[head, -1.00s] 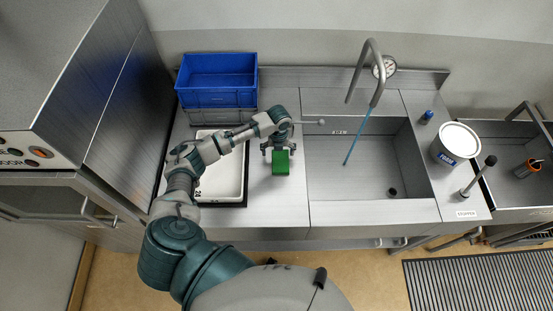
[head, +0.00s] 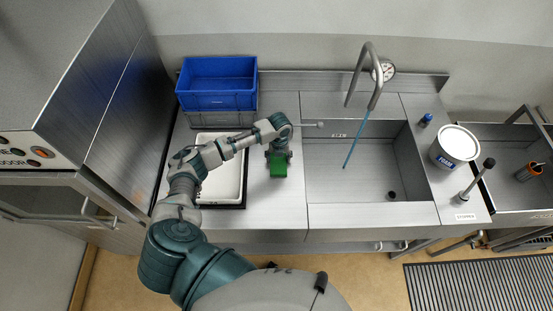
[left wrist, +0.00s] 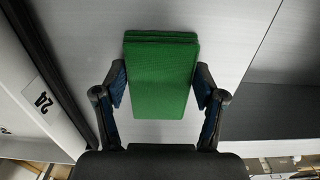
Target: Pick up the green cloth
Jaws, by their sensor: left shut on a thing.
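The green cloth (head: 279,168) is a small folded block on the steel counter, between the white tray and the sink. In the left wrist view the folded cloth (left wrist: 162,78) lies between the two fingers. My left gripper (head: 279,156) reaches down over the cloth from above, with its fingers (left wrist: 162,95) shut on the cloth's sides. Whether the cloth is clear of the counter I cannot tell. My right gripper is not in view.
A white tray (head: 238,190) marked 24 is left of the cloth. A blue crate (head: 217,99) sits on a grey one behind. The sink (head: 350,185) with a faucet (head: 369,75) is right. A white FOAM bucket (head: 457,147) stands farther right.

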